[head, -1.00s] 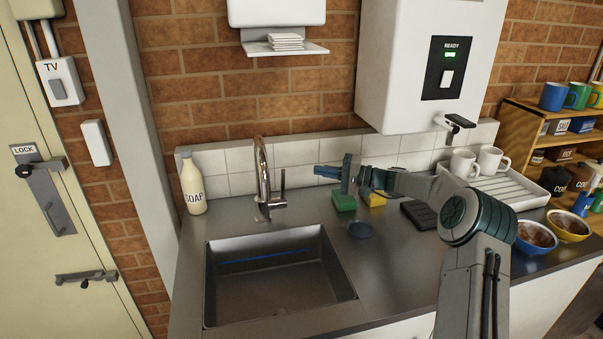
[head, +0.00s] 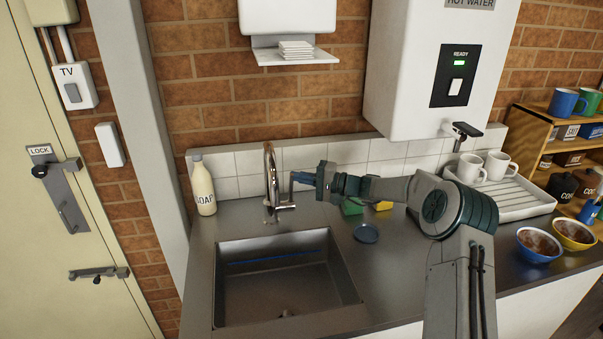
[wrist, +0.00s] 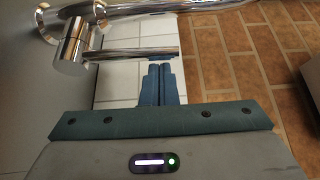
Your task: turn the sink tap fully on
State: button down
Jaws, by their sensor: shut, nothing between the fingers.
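The chrome sink tap (head: 270,178) stands behind the sink (head: 222,285), its spout arching up and forward. Its side lever sits on a short barrel (head: 285,206) at the tap's right side. In the wrist view the lever (wrist: 130,53) is a thin rod running from the barrel (wrist: 72,45) towards the brick wall, so it looks upright. My gripper (head: 294,179) is shut and empty, just right of the tap at lever height, hiding part of the lever in the head view. In the wrist view its fingertips (wrist: 160,67) are close beside the lever's free end; I cannot tell whether they touch.
A soap bottle (head: 203,186) stands left of the tap. White mugs (head: 471,169) stand on a rack. The white water heater (head: 415,75) hangs above.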

jog(key=shift+s+d+f+b, duration=0.15)
jog(key=shift+s+b, duration=0.1)
jog(key=shift+b, duration=0.35)
jog(key=shift+s+n+b, duration=0.3)
jog(key=shift+n+b, duration=0.2)
jog(key=shift+b, duration=0.8)
jog(key=shift+y+b, duration=0.3)
jog(key=s+n+y+b, duration=0.1)
jog(key=n+b, duration=0.1)
jog(key=b, duration=0.4)
jog(key=s+d+f+n+y+b, duration=0.1)
jog(key=s+n+b, duration=0.1)
jog(key=b, duration=0.5)
jog(key=s+n+g+y+b, duration=0.1)
jog(key=n+b, duration=0.1)
jog(key=b, duration=0.5)
jog(key=shift+s+d+f+n, duration=0.2)
jog(key=shift+s+n, duration=0.15)
jog(key=shift+n, duration=0.05)
jog(key=shift+s+r+n+y+b, duration=0.1)
jog(key=shift+n+y+b, duration=0.2)
jog(key=shift+b, duration=0.15)
